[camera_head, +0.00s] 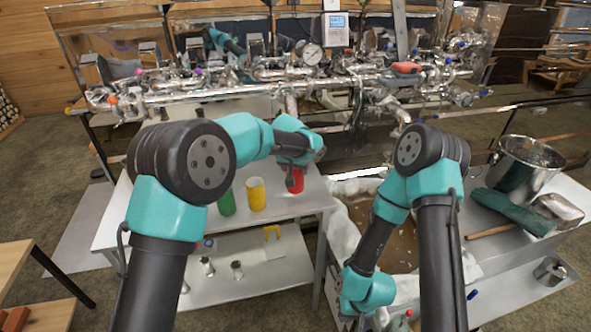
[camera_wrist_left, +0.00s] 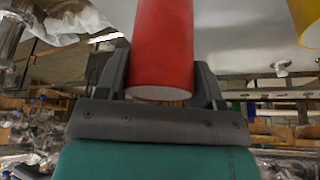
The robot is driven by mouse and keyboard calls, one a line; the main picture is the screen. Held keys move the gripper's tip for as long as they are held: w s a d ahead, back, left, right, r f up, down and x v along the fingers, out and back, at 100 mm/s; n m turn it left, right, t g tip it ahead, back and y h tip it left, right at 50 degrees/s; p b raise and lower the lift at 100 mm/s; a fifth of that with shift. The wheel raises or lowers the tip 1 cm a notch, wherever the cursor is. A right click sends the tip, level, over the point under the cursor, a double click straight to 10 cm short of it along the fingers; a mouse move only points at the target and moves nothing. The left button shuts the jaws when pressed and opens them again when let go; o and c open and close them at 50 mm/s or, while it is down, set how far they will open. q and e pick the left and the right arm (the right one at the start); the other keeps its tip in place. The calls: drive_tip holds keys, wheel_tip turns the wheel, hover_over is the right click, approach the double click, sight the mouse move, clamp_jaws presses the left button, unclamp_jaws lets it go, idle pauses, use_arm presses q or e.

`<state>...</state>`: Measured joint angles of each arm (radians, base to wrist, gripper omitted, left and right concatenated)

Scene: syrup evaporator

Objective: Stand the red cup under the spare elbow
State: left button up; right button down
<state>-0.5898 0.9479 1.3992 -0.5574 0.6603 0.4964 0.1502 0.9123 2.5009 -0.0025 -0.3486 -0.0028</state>
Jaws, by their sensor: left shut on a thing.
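The red cup (camera_head: 296,182) is at the right end of the steel table, right of the yellow cup. My left gripper (camera_head: 293,166) is shut on it. In the left wrist view the red cup (camera_wrist_left: 163,45) lies between both fingers (camera_wrist_left: 160,82), its pale round end showing. I cannot tell whether it touches the table. Pipe elbows hang from the manifold behind, including a downward pipe (camera_head: 292,104) near the cup; which one is the spare elbow I cannot tell. My right arm reaches down to the bottom edge; its fingers are not visible.
A yellow cup (camera_head: 256,194) and a green cup (camera_head: 226,203) stand on the steel table (camera_head: 290,209) left of the red cup. The pipe manifold (camera_head: 230,90) runs behind. A lower shelf (camera_head: 275,276) holds small metal fittings. A metal pot (camera_head: 520,172) and green gloves (camera_head: 510,208) are at right.

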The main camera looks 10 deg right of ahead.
use_arm(q)
drive_tip(key=shift+w+d+f, duration=0.1)
drive_tip(key=shift+w+d, duration=0.1)
drive_tip(key=shift+w, duration=0.8)
drive_tip(key=shift+w+d+f, duration=0.1)
drive_tip(key=shift+w+d, duration=0.1)
drive_tip(key=shift+w, duration=0.8)
drive_tip(key=shift+f, duration=1.75)
drive_tip(key=shift+f, duration=0.1)
drive_tip(key=o, duration=1)
drive_tip(key=v, duration=1.2)
